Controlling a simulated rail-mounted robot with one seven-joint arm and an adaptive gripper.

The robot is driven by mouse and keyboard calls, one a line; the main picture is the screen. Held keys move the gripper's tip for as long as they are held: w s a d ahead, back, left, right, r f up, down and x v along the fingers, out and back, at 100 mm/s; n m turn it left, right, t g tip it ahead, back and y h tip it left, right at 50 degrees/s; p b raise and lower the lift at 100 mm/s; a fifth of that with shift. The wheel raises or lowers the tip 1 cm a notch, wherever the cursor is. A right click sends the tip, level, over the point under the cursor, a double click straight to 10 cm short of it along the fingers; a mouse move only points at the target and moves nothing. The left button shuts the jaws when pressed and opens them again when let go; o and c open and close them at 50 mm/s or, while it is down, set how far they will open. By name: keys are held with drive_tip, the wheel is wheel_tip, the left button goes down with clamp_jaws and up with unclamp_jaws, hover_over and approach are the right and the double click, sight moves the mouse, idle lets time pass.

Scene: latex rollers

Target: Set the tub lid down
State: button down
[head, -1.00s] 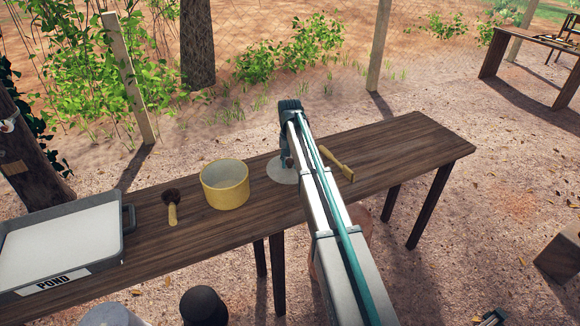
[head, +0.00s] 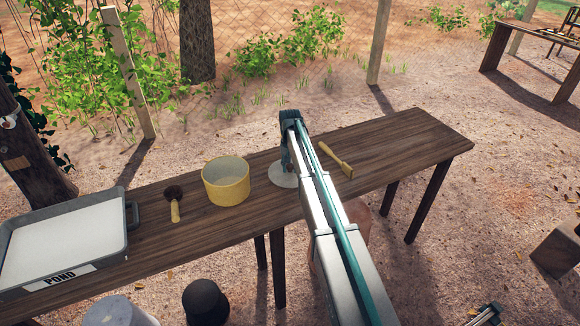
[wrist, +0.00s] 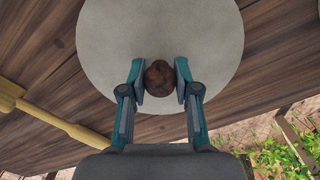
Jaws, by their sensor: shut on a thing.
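The tub lid (head: 279,178) is a pale grey disc with a round brown knob (wrist: 159,78). In the head view it is on or just above the wooden table, right of the yellow tub (head: 226,183); whether it touches the wood I cannot tell. My gripper (wrist: 160,80) is shut on the knob, one teal finger on each side. In the wrist view the disc (wrist: 160,30) fills the upper middle. In the head view my arm covers the right part of the lid. The tub stands open and upright.
A wooden-handled tool (head: 337,161) lies on the table (head: 410,150) just right of my arm. A round dark brush (head: 174,201) lies left of the tub. A grey tray marked POND (head: 125,240) is at the left end. The table's right end is clear.

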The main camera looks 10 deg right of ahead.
sight(290, 165)
drive_tip(key=c, duration=0.8)
unclamp_jaws()
drive_tip(key=shift+f, duration=0.1)
drive_tip(key=shift+c, duration=0.2)
wheel_tip(290, 165, up, 12)
drive_tip(key=b, duration=0.4)
drive_tip(key=shift+r, duration=0.2)
